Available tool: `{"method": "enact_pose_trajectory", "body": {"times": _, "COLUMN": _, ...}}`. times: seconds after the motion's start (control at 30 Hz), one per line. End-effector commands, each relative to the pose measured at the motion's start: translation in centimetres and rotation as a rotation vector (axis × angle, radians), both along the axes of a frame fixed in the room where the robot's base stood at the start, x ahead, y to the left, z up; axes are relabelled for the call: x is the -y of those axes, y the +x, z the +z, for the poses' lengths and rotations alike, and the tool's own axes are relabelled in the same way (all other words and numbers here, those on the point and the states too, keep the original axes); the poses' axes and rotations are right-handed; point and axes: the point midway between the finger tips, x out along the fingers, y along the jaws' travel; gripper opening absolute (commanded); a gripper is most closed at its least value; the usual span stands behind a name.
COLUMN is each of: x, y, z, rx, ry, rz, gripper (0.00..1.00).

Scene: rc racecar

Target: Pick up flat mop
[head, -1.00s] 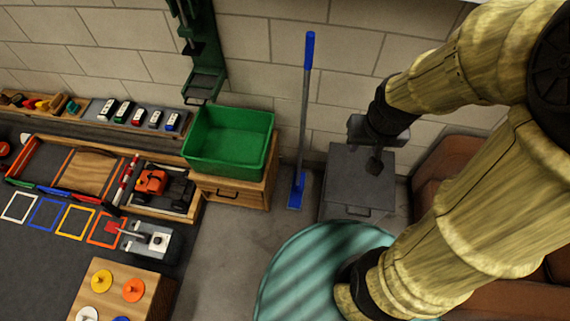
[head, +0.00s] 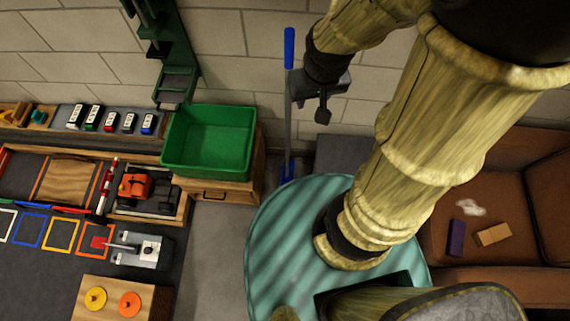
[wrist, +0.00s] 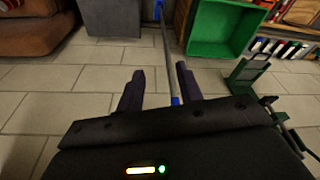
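The flat mop (head: 289,50) stands upright against the block wall, with a blue grip on top, a grey shaft and a blue foot on the floor. The foot is partly hidden behind my teal base. My gripper (head: 308,104) is beside the upper shaft, just below the blue grip. In the wrist view the mop's shaft (wrist: 166,50) runs up the picture, and its blue grip end shows between my two dark fingers (wrist: 159,86), closer to the right one. The fingers are apart and I see gaps beside the mop, so the gripper is open.
A green bin (head: 209,142) sits on a wooden drawer box left of the mop. A grey cabinet (head: 340,151) is right of it, partly hidden by my arm. A brown couch (head: 470,205) holds small blocks at the right. A green stand (head: 176,75) is on the left.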

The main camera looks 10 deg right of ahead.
Motion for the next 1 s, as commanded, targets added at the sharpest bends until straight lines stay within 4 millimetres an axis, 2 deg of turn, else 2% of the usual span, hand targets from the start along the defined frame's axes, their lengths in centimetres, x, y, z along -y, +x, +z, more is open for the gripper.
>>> {"method": "enact_pose_trajectory", "body": {"times": 0.1, "x": 0.0, "y": 0.0, "z": 0.0, "rx": 0.0, "ry": 0.0, "rz": 0.0, "gripper": 0.36}}
{"method": "enact_pose_trajectory", "body": {"times": 0.17, "x": 0.0, "y": 0.0, "z": 0.0, "rx": 0.001, "ry": 0.0, "rz": 0.0, "gripper": 0.44}}
{"method": "enact_pose_trajectory", "body": {"times": 0.2, "x": -0.1, "y": 0.1, "z": -0.1, "rx": 0.004, "ry": 0.002, "rz": -0.001, "gripper": 0.44}}
{"method": "enact_pose_trajectory", "body": {"times": 0.33, "x": -1.4, "y": 1.7, "z": -1.1, "rx": 0.05, "ry": 0.029, "rz": -0.011, "gripper": 0.44}}
{"method": "enact_pose_trajectory", "body": {"times": 0.47, "x": -4.2, "y": 5.5, "z": -3.2, "rx": 0.164, "ry": 0.086, "rz": -0.049, "gripper": 0.44}}
{"method": "enact_pose_trajectory", "body": {"times": 0.6, "x": -7.6, "y": 10.6, "z": -5.8, "rx": 0.34, "ry": 0.14, "rz": -0.139, "gripper": 0.44}}
{"method": "enact_pose_trajectory", "body": {"times": 0.7, "x": -9.4, "y": 13.8, "z": -7.6, "rx": 0.466, "ry": 0.151, "rz": -0.22, "gripper": 0.44}}
{"method": "enact_pose_trajectory", "body": {"times": 0.83, "x": -11.1, "y": 16.8, "z": -9.8, "rx": 0.624, "ry": 0.122, "rz": -0.334, "gripper": 0.44}}
{"method": "enact_pose_trajectory", "body": {"times": 1.0, "x": -12.3, "y": 18.4, "z": -13.0, "rx": 0.813, "ry": 0.014, "rz": -0.484, "gripper": 0.44}}
